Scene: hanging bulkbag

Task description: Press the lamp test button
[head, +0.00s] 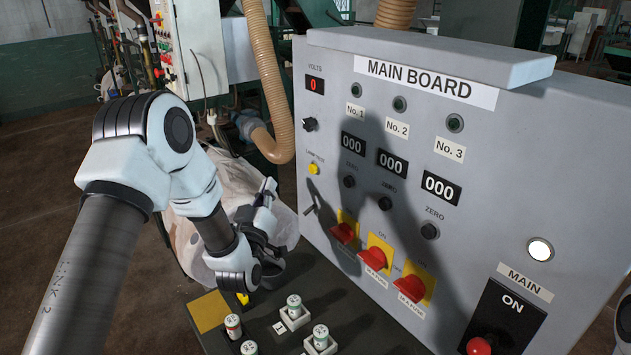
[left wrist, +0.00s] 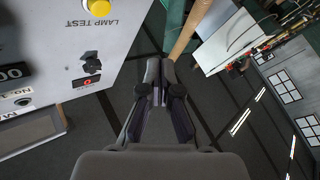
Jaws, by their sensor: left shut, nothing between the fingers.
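The lamp test button is a small yellow button (head: 313,168) on the left part of the grey main board's front. It shows in the left wrist view (left wrist: 98,8) at the top edge, partly cut off, beside the "LAMP TEST" label. My left gripper (head: 267,190) is shut and empty, left of the board and a little lower than the button in the head view. In the left wrist view its closed fingers (left wrist: 160,70) point past the board, with the button off to their upper left. The gripper does not touch the button. My right gripper is not seen.
The main board (head: 480,155) carries a black selector knob (head: 309,124) above the button and several red switches (head: 375,258) lower down. A dark console (head: 365,325) with small controls stands in front. A whitish bulk bag (head: 205,255) and a tan hose (head: 268,80) are behind my left arm.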

